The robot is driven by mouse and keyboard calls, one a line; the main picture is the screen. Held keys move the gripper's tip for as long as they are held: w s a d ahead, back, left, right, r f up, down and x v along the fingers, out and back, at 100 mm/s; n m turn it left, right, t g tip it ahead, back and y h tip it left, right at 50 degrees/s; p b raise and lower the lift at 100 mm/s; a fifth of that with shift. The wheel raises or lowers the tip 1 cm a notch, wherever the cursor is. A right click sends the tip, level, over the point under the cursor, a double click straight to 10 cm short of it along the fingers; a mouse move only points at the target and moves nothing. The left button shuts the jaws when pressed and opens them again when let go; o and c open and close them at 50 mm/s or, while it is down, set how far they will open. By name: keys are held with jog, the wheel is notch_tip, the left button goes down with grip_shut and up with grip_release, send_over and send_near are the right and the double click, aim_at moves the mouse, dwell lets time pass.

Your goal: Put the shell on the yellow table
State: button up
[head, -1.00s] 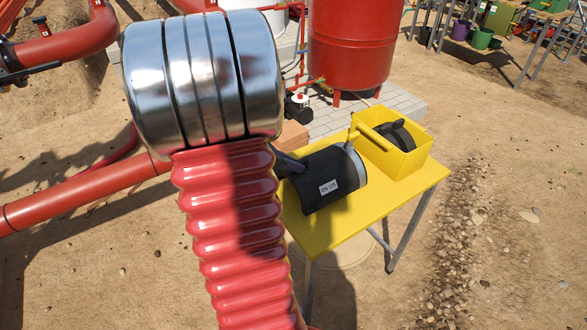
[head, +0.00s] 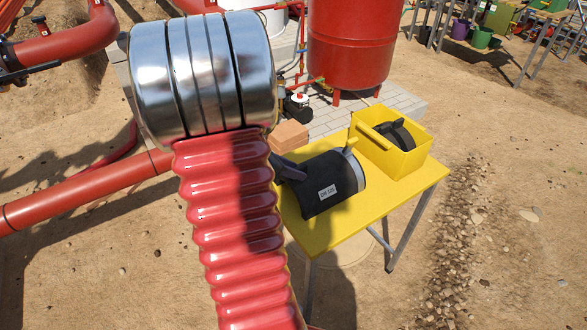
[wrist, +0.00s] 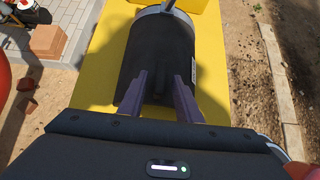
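The shell is a black half-round pipe cover (head: 335,172) with a white "DN 125" label and a grey band at its far end. It sits on the yellow table (head: 325,234), in front of the yellow box. In the wrist view the shell (wrist: 165,52) lies straight ahead, with yellow tabletop on both sides. My gripper (wrist: 161,78) has its two fingers apart at the shell's near end. A narrow dark part shows between them, with gaps seemingly on both sides. In the head view my gripper (head: 290,170) is partly hidden behind the red bellows of my arm.
A yellow box (head: 400,162) with a black item inside stands on the table's far right. An orange-brown block (head: 290,135) sits behind the table on paving. A red tank (head: 350,45) stands behind. A red pipe (head: 85,193) runs at left. The table's front is bare.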

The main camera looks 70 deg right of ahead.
jog(key=shift+r, duration=0.15)
jog(key=v, duration=1.2)
dwell(0.6)
jog(key=w+a+r+m+t+y, duration=0.1)
jog(key=w+a+r+m+t, duration=0.15)
jog(key=w+a, duration=0.45)
jog(key=w+a+r+m+t+y, duration=0.1)
jog(key=w+a+m+t, duration=0.25)
jog(key=a, duration=0.85)
jog(key=a+r+m+t+y, duration=0.1)
jog(key=a+m+t+y, duration=0.1)
jog(key=a, duration=0.9)
jog(key=a+r+m+t+y, duration=0.1)
jog(key=a+r+t+y, duration=0.1)
jog(key=a, duration=1)
jog(key=shift+w+m+t+y, duration=0.4)
jog(key=shift+w+t+y, duration=0.1)
jog(key=shift+t, duration=0.3)
jog(key=shift+r, duration=0.15)
